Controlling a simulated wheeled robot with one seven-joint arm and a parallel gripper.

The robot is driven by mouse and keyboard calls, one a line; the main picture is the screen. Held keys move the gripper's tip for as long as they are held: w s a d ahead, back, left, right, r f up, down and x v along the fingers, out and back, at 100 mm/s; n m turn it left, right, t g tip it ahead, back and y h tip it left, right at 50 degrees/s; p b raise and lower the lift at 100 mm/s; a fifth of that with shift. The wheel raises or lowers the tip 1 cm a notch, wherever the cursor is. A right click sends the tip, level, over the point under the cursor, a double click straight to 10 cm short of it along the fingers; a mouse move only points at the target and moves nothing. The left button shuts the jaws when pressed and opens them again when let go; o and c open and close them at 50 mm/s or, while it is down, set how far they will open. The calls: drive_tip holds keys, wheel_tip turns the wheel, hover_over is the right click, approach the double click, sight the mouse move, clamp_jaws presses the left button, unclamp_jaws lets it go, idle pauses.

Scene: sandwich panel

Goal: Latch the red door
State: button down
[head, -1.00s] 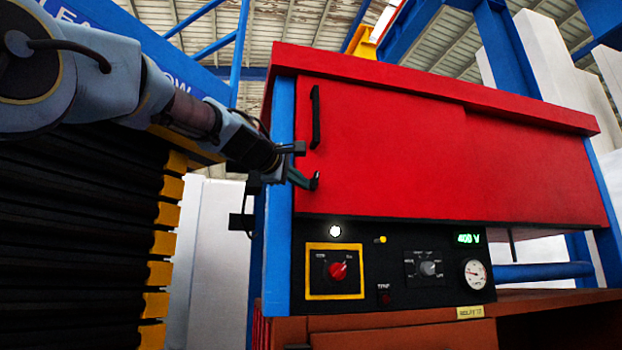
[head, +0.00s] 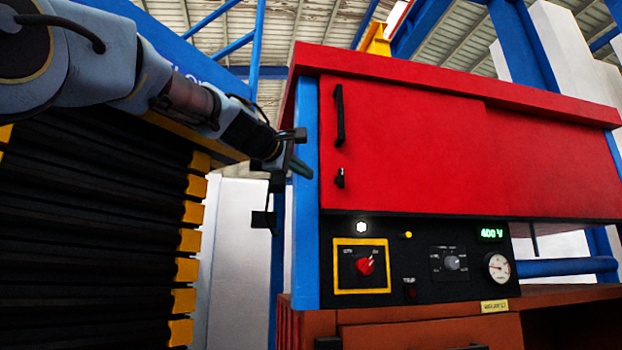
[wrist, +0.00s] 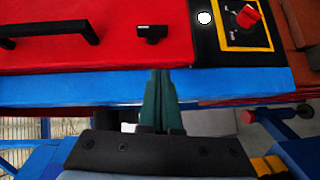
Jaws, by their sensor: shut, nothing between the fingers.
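The red door (head: 410,140) stands flush with its red cabinet, with no visible gap. Its long black handle (head: 339,115) is near the left edge. Below it is a small black latch (head: 340,178), which looks roughly upright. In the wrist view the latch (wrist: 152,33) lies just beyond the fingertips, with the handle (wrist: 50,36) to its left. My gripper (head: 303,168) is left of the latch, in front of the blue post, and apart from the latch. Its green fingers (wrist: 160,80) are together and empty, pointing at the door's edge.
The blue post (head: 306,230) borders the door on the left. Below the door is a black control panel (head: 420,270) with a red knob (head: 365,266), a grey knob and a gauge. A black and yellow ribbed stack (head: 90,230) stands at left.

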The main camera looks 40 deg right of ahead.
drive_tip(key=b+v, duration=0.1)
drive_tip(key=v, duration=0.5)
drive_tip(key=shift+s+a+b, duration=0.2)
drive_tip(key=shift+a+b, duration=0.1)
drive_tip(key=shift+a, duration=0.05)
drive_tip(key=w+a+f+t+y, duration=0.1)
drive_tip(key=w+a+f+y, duration=0.2)
drive_tip(key=w+f, duration=0.5)
drive_tip(key=w+a+f+y, duration=0.2)
drive_tip(key=w+a+f, duration=0.1)
drive_tip(key=f, duration=0.8)
drive_tip(key=w+a+f+y, duration=0.25)
drive_tip(key=a+f, duration=0.35)
drive_tip(key=f, duration=0.4)
drive_tip(key=w+a+f+y, duration=0.2)
drive_tip(key=a+f+y, duration=0.1)
drive_tip(key=a+f, duration=0.55)
drive_tip(key=s+a+f+m+g+y, duration=0.25)
drive_tip(key=s+a+f, duration=0.55)
drive_tip(key=a+f, duration=0.4)
drive_tip(key=s+a+f+m+g+y, duration=0.25)
drive_tip(key=s+a+f, duration=0.6)
drive_tip(key=f, duration=0.65)
wheel_tip(320, 180, up, 19)
drive_tip(key=w+p, duration=0.1)
drive_tip(key=p, duration=1.7)
drive_tip(key=shift+a+n, duration=0.25)
drive_tip(key=shift+n, duration=0.15)
drive_tip(key=shift+f, duration=0.1)
